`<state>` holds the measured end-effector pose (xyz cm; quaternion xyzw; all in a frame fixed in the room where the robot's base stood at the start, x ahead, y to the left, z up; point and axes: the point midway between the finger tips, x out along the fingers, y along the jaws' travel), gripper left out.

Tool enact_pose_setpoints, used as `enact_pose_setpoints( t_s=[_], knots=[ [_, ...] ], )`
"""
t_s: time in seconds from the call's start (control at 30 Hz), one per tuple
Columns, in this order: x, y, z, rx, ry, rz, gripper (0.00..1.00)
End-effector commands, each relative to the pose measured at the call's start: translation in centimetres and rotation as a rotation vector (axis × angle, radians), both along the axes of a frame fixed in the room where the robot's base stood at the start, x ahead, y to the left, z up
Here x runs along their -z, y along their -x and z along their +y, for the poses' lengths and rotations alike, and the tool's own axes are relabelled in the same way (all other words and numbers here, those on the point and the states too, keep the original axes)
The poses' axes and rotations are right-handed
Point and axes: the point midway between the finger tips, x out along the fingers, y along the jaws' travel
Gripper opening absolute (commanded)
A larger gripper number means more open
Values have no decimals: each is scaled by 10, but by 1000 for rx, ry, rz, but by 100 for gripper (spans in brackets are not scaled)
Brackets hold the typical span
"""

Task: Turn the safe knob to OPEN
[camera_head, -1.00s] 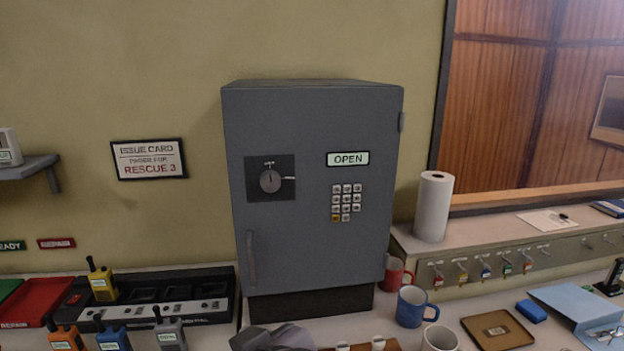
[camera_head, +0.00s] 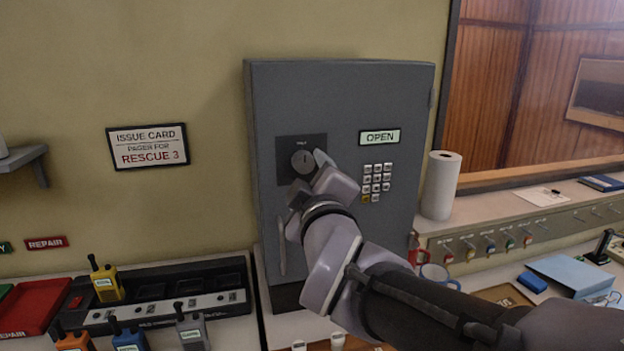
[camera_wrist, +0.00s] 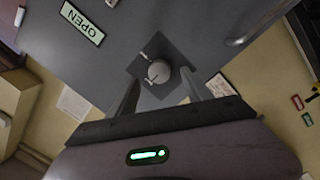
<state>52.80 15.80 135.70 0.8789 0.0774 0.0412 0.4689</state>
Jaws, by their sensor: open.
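The grey safe (camera_head: 345,100) stands against the wall with its door shut. Its round knob (camera_head: 302,160) sits on a dark square plate, and my gripper (camera_head: 312,180) is right in front of it, partly covering the plate. In the wrist view the knob (camera_wrist: 158,72) lies just beyond and between the two open fingertips of my gripper (camera_wrist: 162,92); I cannot tell whether they touch it. A light pointer line shows on the knob. A display (camera_head: 379,137) on the door reads OPEN, and it also shows in the wrist view (camera_wrist: 82,22).
A keypad (camera_head: 377,182) is right of the knob. The door handle (camera_head: 282,246) is below left. A radio charger (camera_head: 150,300) stands left of the safe; a paper roll (camera_head: 440,185) and mugs (camera_head: 440,276) are on the right.

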Motion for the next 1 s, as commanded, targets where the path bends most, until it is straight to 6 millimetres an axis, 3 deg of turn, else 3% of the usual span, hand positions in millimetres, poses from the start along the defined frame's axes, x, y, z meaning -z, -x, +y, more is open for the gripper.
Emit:
enact_pose_setpoints(
  t_s=[0.1,0.2,0.57,0.87,1.0],
  knots=[
    [2,-23,4,1,0,1,58],
    [0,-34,6,1,0,1,58],
    [-1,-41,7,0,0,0,58],
    [-1,-41,7,0,0,0,1],
    [-1,-41,7,-1,-3,1,0]
  ],
)
